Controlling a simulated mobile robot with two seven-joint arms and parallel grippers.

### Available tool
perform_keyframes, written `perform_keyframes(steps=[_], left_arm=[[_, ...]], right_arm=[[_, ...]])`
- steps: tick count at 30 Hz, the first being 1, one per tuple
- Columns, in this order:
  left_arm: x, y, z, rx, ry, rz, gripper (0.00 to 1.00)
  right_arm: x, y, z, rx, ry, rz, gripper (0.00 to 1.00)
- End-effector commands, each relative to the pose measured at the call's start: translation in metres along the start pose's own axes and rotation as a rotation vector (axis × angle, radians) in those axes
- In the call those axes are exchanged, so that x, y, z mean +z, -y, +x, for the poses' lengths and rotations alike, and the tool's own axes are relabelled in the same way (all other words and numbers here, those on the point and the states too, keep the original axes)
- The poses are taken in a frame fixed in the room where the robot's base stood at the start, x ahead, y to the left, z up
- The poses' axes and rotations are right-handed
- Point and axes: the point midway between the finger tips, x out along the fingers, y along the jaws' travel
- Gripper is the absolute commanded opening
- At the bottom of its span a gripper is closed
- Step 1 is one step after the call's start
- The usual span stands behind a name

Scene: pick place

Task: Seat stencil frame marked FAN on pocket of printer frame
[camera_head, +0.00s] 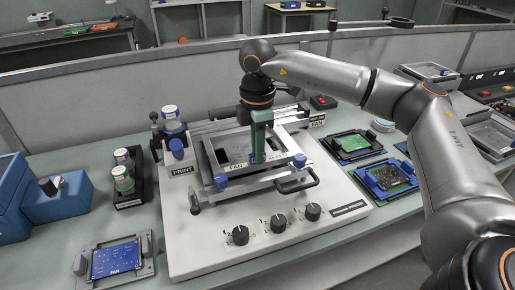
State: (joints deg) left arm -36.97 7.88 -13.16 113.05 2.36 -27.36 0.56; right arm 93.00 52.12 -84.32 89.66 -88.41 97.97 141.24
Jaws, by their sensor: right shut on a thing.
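The stencil frame marked FAN (238,165) is a silver rectangular frame with an open-looking middle. It lies over the pocket of the printer frame (205,187) on the white printer. It looks about level, but I cannot tell whether it rests fully in the pocket or sits slightly above it. My right gripper (258,156) points down from above and is shut on the front part of the stencil frame. Its green fingers hide part of the frame. Blue clamps stand at the frame's front corners. My left gripper is not in view.
A board marked FAN (117,259) sits in a grey holder at front left. Jars (123,178) stand in a black rack at left. Trays with a green board (354,143) and a dark board (390,175) lie right of the printer. A black handle (297,184) projects at the front.

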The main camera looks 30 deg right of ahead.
Motion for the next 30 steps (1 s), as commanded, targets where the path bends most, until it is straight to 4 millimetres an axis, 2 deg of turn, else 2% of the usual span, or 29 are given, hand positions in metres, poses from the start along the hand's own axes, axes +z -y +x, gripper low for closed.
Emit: perform_keyframes(steps=[30], left_arm=[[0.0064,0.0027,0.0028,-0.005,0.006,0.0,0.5]], right_arm=[[-0.0006,-0.0006,0.0066,0.003,-0.001,-0.001,0.0]])
